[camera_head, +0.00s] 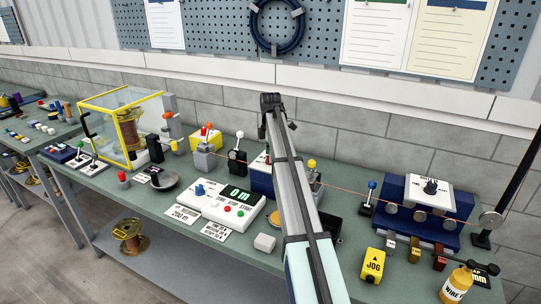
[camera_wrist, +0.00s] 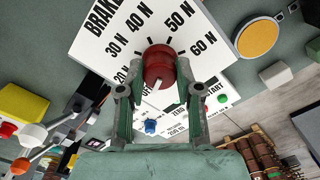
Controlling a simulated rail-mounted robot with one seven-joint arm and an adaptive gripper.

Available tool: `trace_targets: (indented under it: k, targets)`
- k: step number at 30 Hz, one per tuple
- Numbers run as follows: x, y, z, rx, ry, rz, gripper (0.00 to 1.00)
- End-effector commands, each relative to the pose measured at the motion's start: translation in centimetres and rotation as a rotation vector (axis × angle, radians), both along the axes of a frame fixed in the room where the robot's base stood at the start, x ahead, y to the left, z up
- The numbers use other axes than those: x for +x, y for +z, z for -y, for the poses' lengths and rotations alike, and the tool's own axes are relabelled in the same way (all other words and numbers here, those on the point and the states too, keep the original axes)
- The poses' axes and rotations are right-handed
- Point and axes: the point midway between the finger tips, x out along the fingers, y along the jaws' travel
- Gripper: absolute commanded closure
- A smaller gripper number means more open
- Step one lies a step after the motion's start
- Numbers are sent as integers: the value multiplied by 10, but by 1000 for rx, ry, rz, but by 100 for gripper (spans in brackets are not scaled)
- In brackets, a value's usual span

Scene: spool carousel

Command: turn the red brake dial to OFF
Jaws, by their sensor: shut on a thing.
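The red brake dial (camera_wrist: 160,66) sits on a white panel (camera_wrist: 110,45) lettered BRAKE, with marks from 20 N to 60 N. My gripper (camera_wrist: 159,72) has its two fingers on either side of the dial and is shut on it. A pale pointer line on the dial runs toward the lower left of the wrist view, between the fingers.
A white counter console (camera_head: 222,205) with a green display stands left of my arm. A blue wire-guide unit (camera_head: 415,215) and a yellow JOG block (camera_head: 373,264) stand to the right. A yellow-framed spool guard (camera_head: 127,120) is at the left. A wire runs across the bench.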

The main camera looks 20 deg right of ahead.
Motion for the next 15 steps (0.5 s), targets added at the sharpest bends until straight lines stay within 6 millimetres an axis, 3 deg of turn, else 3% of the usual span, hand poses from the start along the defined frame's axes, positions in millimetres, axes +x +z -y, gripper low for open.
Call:
trace_targets:
  k: [10, 11, 12, 13, 15]
  targets:
    - [-2, -2, -1, 2, 5, -5, 100]
    - [-2, -2, -1, 2, 5, -5, 62]
    - [-2, -2, -1, 2, 5, -5, 48]
    - [-2, -2, -1, 2, 4, -5, 40]
    - [-1, -2, -1, 2, 4, -4, 40]
